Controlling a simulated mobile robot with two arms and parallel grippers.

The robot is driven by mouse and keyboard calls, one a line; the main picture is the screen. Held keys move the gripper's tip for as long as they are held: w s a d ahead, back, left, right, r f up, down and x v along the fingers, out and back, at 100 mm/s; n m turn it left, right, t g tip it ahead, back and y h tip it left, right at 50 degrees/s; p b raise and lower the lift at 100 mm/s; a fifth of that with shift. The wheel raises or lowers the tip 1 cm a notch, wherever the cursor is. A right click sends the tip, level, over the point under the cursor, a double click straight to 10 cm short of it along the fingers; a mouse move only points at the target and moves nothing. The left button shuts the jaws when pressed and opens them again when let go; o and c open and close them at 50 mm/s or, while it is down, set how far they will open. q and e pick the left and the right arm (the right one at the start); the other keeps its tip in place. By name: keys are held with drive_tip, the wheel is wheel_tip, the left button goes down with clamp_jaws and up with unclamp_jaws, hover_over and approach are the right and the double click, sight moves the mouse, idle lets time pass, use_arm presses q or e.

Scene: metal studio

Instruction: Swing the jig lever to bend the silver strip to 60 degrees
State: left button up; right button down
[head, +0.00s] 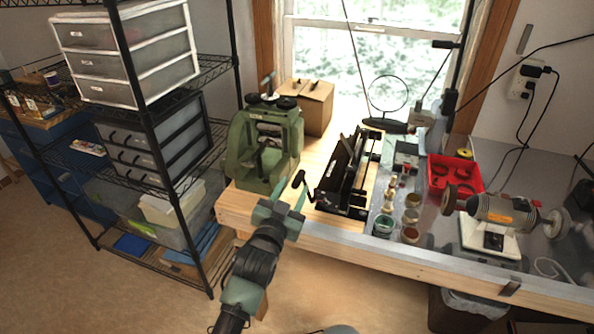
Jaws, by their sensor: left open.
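A black bending machine (343,178) with long bars stands on the wooden bench near its front edge. A green cast machine (258,153) with dark knobs on top stands to its left. I cannot tell for sure which of them is the jig, nor pick out its lever. The silver strip cannot be made out at this size. My left gripper (281,187) is open at the bench's front edge, in front of the green machine and left of the black one. It partly hides the green machine's lower front. No contact can be made out. My right gripper is not in view.
The wooden bench (372,253) also holds a cardboard box (312,104), small jars (383,224), a red tray (453,174) and a bench grinder (495,212) at right. A black wire shelf (182,184) with drawer units stands at left. The floor between shelf and bench is clear.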

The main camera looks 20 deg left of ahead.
sight(302, 172)
use_arm(q)
drive_tip(key=shift+w+d, duration=0.15)
drive_tip(key=shift+w, duration=0.2)
drive_tip(key=w+p, duration=0.1)
drive_tip(key=w, duration=0.5)
drive_tip(key=shift+w+f+p, duration=0.1)
drive_tip(key=shift+w+p, duration=0.25)
drive_tip(key=shift+w, duration=0.15)
clamp_jaws()
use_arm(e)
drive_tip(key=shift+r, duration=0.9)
use_arm(q)
drive_tip(key=shift+f, duration=0.2)
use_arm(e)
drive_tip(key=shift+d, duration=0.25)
